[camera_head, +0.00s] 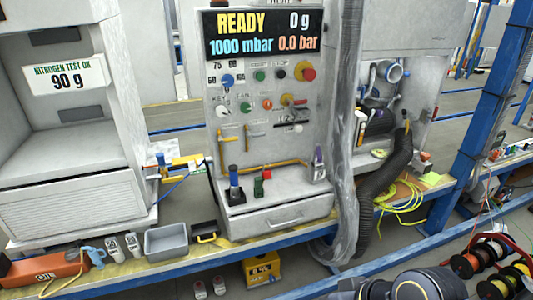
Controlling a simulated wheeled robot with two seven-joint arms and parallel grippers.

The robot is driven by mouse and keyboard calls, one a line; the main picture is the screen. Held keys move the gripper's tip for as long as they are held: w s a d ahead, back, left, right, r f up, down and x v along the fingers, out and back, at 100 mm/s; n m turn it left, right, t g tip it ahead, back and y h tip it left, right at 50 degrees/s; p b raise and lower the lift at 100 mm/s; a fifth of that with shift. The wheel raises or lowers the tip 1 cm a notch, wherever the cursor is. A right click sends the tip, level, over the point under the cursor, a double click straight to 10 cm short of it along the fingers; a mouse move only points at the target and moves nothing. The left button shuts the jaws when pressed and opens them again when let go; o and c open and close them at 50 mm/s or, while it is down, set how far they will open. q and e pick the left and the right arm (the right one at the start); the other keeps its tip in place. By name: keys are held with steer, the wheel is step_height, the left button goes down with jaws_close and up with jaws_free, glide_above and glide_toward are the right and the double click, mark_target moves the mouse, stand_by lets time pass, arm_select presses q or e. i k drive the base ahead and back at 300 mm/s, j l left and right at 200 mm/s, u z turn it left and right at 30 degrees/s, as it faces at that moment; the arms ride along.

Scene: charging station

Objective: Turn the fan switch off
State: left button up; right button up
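A grey control panel (236,150) stands in the middle under a lit display (263,34). It carries a blue knob (228,80), a green knob (259,75), a black knob (281,74) and a large red knob (308,74). Neither gripper shows; dark rounded links of my arm are at the bottom right.
A grey hose (346,130) hangs right of the panel, and a black corrugated hose (386,175) curves beside it. A grey bin (166,241) sits on the bench front. A blue post (493,75) and cable spools (482,256) are at the right.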

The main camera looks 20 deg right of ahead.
mark_target(245, 108)
steer(key=i+j+z, duration=0.1)
steer(key=i+j, duration=0.15)
steer(key=i, duration=0.2)
steer(key=i+j+z, duration=0.1)
steer(key=i+j, duration=0.15)
steer(key=i, duration=0.2)
steer(key=i+j, duration=0.3)
steer(key=i, duration=0.15)
steer(key=z, duration=0.05)
